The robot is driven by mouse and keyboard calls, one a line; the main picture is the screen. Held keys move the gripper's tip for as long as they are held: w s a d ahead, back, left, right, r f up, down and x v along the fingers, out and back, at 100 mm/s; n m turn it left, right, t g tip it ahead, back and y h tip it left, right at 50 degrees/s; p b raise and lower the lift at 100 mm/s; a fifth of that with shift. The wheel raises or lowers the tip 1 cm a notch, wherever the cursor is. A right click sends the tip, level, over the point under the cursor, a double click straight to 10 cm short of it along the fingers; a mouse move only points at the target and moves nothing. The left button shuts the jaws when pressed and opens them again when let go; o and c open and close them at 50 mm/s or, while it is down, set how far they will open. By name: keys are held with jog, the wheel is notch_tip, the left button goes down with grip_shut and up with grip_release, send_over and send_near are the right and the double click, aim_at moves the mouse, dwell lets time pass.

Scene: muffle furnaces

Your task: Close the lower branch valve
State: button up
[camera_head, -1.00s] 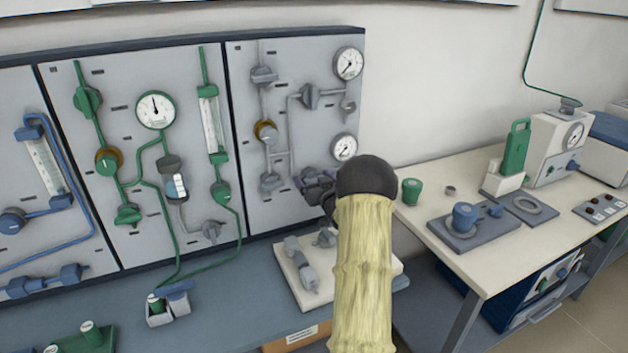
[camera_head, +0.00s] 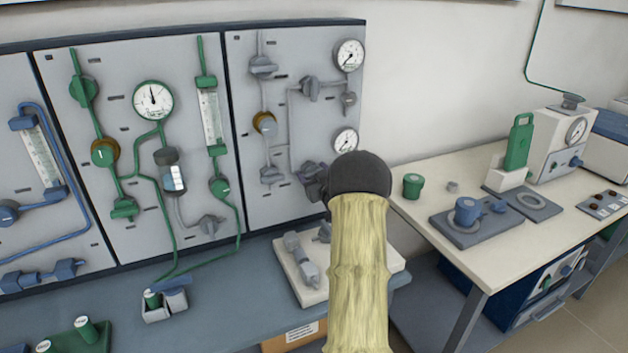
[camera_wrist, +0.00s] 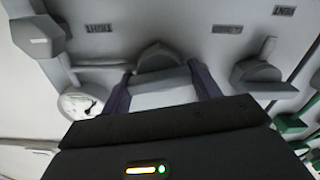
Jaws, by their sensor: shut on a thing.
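The lower branch valve is a grey valve on the right-hand grey panel (camera_head: 328,220), below the lower round gauge (camera_head: 345,141). In the head view my dark wrist covers most of it, and the fingers of my gripper (camera_head: 312,179) reach its place on the panel. In the wrist view the valve's grey handle (camera_wrist: 160,77) stands between the two fingers of my gripper (camera_wrist: 163,88), which are shut on it. The handle lies crosswise in that view. Its contact faces are hidden by the fingers.
The upper branch valve (camera_head: 311,88) sits above on the same panel, with a brass-collared valve (camera_head: 264,123) to its left. Below, a white block with grey fittings (camera_head: 312,292) stands on the bench. A cream table (camera_head: 420,221) stands to the right.

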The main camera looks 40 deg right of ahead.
jog(key=n+b, duration=0.4)
jog(key=b, duration=0.1)
jog(key=shift+a+f+n, duration=0.1)
jog(key=shift+f+n, duration=0.2)
jog(key=shift+f, duration=0.05)
jog(key=n+b, duration=0.3)
jog(key=b, duration=0.1)
jog(key=shift+n, duration=0.3)
jog(key=n+b, duration=0.4)
jog(key=b, duration=0.1)
jog(key=shift+f, duration=0.1)
jog(key=shift+n+b, duration=1.35)
jog(key=shift+n, duration=0.35)
jog(key=shift+r, duration=0.2)
jog(key=o, duration=1)
